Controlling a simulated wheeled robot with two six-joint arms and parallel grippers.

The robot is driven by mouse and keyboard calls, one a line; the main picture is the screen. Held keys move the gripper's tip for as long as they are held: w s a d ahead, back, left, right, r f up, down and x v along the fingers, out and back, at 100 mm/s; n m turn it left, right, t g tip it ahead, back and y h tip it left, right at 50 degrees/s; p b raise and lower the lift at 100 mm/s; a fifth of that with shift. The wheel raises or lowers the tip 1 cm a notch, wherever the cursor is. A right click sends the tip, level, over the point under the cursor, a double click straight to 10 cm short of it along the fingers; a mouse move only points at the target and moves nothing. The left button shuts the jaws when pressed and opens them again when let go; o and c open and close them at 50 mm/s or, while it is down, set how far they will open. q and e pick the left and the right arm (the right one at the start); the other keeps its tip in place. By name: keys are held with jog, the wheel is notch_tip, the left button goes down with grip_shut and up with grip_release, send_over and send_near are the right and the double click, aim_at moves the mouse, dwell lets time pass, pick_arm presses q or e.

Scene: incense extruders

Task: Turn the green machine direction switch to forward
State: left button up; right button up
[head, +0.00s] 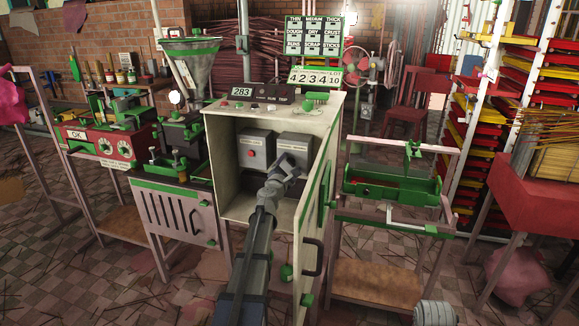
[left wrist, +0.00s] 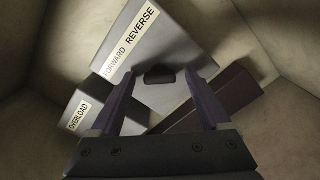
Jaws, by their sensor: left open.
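The green-trimmed machine's cabinet (head: 226,170) is open in the head view. Inside, the direction switch box (head: 294,147) is the right of two grey boxes. In the left wrist view the switch box (left wrist: 185,40) carries a tilted FORWARD / REVERSE label and a dark switch knob (left wrist: 160,74). My left gripper (head: 291,165) reaches into the cabinet, in front of the switch box's lower part. In the left wrist view its open fingers (left wrist: 162,104) stand either side of the line to the knob, with nothing between them. Whether they touch the box cannot be told. My right gripper is not seen.
The overload box (head: 255,149) with a red button is left of the switch box; it also shows in the left wrist view (left wrist: 80,113). The open cabinet door (head: 314,215) stands close to the right of my arm. The cabinet walls enclose the gripper.

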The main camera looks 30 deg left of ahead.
pick_arm(q)
jog(key=v, duration=0.7)
jog(key=shift+s, duration=0.4)
